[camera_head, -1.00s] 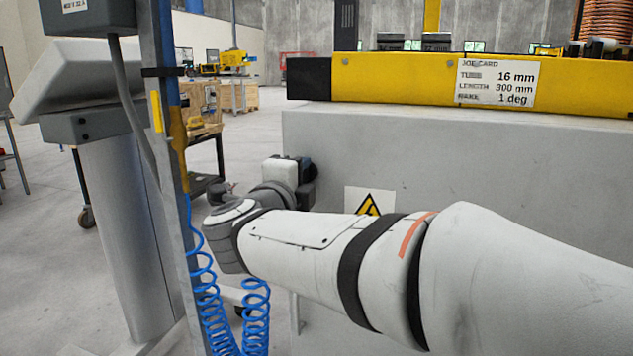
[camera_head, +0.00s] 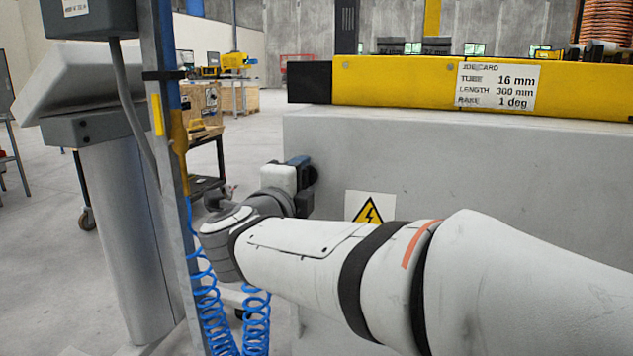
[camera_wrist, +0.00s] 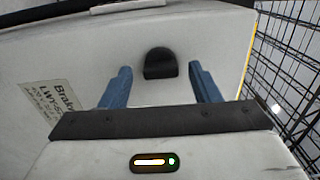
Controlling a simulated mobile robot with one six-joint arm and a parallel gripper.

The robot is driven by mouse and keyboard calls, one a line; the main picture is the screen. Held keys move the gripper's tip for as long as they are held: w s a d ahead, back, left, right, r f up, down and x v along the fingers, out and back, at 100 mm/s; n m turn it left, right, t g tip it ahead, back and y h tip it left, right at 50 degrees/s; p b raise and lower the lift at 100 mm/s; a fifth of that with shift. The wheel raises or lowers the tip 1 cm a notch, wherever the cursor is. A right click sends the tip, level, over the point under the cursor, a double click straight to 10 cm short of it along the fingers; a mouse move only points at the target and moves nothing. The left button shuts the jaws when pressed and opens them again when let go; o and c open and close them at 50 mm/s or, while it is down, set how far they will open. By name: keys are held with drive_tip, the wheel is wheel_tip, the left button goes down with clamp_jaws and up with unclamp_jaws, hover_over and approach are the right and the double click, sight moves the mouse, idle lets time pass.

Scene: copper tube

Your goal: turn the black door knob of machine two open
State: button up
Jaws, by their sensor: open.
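The black door knob (camera_wrist: 160,64) shows in the wrist view on a pale grey panel, ahead of my gripper. My gripper (camera_wrist: 159,78) is open, with its two blue fingers apart and one on each side of the knob as seen in this view. I cannot tell whether the fingertips are level with the knob in depth or short of it. Nothing shows between the fingers except the knob and panel.
A label (camera_wrist: 52,108) sits on the panel left of the knob. A black wire mesh fence (camera_wrist: 290,60) stands close on the right. In the head view, a post (camera_head: 172,180) with blue coiled hose (camera_head: 256,322) stands beside my forearm. A yellow beam (camera_head: 400,82) lies atop the cabinet.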

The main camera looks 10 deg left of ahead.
sight(342, 123)
drive_tip(key=s+p, duration=0.1)
drive_tip(key=s, duration=0.6)
drive_tip(key=shift+a+p, duration=0.25)
drive_tip(key=shift+p, duration=0.1)
drive_tip(key=shift+r, duration=0.1)
drive_tip(key=w+d+r+n+g+y+p, duration=0.1)
drive_tip(key=w+d+r+n+y+p, duration=0.1)
drive_tip(key=r+n+p, duration=0.1)
drive_tip(key=w+d+r+n+g+y+p, duration=0.1)
drive_tip(key=d+r+n+y+p, duration=0.2)
drive_tip(key=p, duration=0.5)
drive_tip(key=w+d+r+n+g+y+p, duration=0.2)
drive_tip(key=r+n+p, duration=0.2)
drive_tip(key=n+p, duration=0.2)
drive_tip(key=shift+w+d+r+n, duration=0.3)
drive_tip(key=shift+r+n, duration=0.05)
drive_tip(key=shift+n, duration=0.25)
drive_tip(key=s+d+f+n+g+h+p, duration=0.1)
drive_tip(key=s+d+n+g+h+p, duration=0.2)
drive_tip(key=s+d+g+p, duration=0.2)
drive_tip(key=s+d+f+n+g+h+p, duration=0.2)
drive_tip(key=s+d+g+p, duration=0.4)
drive_tip(key=s+d+p, duration=0.5)
drive_tip(key=s+d, duration=0.1)
drive_tip(key=d, duration=0.7)
drive_tip(key=shift+s+f+n+h, duration=0.15)
drive_tip(key=shift+s+n+h, duration=0.25)
drive_tip(key=shift+a, duration=0.1)
